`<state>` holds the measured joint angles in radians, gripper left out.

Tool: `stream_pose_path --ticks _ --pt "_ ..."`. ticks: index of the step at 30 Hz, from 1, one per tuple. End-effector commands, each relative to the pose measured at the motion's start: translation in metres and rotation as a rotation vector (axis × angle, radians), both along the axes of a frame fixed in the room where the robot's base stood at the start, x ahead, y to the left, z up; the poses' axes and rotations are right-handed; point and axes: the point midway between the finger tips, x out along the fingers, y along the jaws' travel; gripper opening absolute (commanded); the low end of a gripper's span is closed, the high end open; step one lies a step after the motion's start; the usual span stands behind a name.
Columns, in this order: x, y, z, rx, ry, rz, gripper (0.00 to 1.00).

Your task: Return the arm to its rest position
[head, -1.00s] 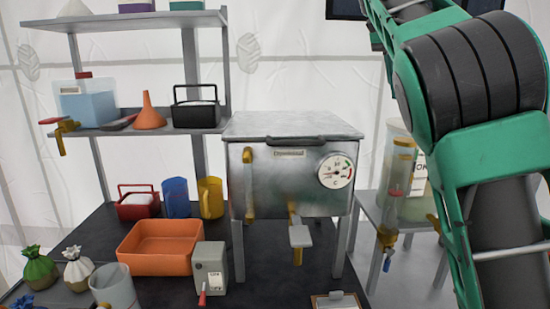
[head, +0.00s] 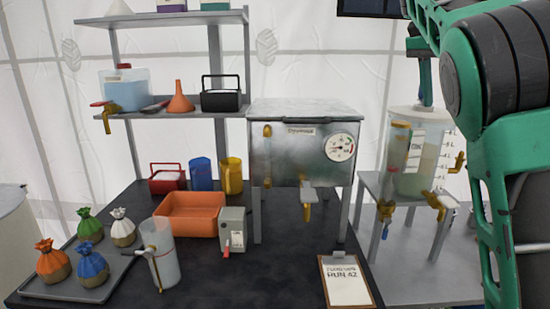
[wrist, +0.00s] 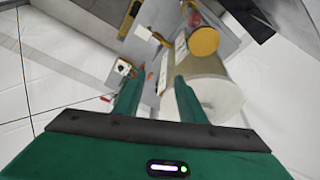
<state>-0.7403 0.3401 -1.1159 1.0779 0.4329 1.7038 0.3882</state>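My gripper (wrist: 156,82) shows in the wrist view as two green fingers with a clear gap between them. It is open, and nothing is held between the fingertips. In the head view my green and black arm fills the right side, bent and raised. The gripper itself cannot be made out there. A pale cylindrical vessel with a yellow round part (wrist: 204,41) shows just beyond the right finger in the wrist view.
A steel tank with a gauge (head: 305,155) stands mid-scene. A clear graduated container (head: 418,150) is on a side stand near my arm. A dark table (head: 285,285) holds an orange tray (head: 190,222), a jug (head: 162,262), tied sacks (head: 90,265) and a clipboard (head: 346,283). Shelves (head: 170,112) stand behind.

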Motion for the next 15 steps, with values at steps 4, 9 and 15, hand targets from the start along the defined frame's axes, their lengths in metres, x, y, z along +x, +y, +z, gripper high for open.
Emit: stream_pose_path --ticks 4,9,15 --pt "-0.017 -0.034 -0.019 0.044 0.029 0.002 0.37" --pt "-0.04 -0.069 -0.05 0.098 0.069 0.024 0.37" --pt "-0.093 -0.108 -0.111 0.192 0.125 0.09 0.37"
